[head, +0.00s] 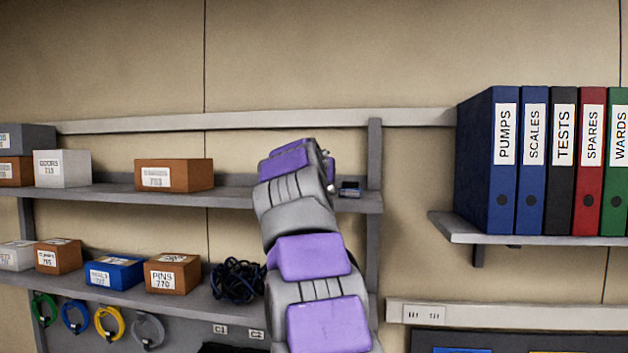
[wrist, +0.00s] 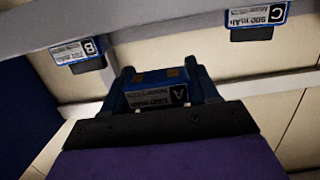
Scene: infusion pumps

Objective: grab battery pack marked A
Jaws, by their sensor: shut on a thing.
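The battery pack marked A (wrist: 158,92) is blue with a white label and copper-coloured contacts. In the wrist view it sits between the two blue fingers of my gripper (wrist: 160,78), which is shut on it. Pack B (wrist: 76,54) is to the left and pack C (wrist: 258,20) to the upper right, both apart from my gripper. In the head view my purple and grey arm reaches up to the upper shelf and hides the gripper and pack A. A small dark blue pack (head: 349,189) shows right of the arm; its letter is unreadable.
The upper grey shelf (head: 110,194) holds boxes at left, and a shelf post (head: 374,150) stands just right of my arm. The lower shelf has boxes and a black cable coil (head: 238,281). Binders (head: 505,160) stand on a separate shelf at right.

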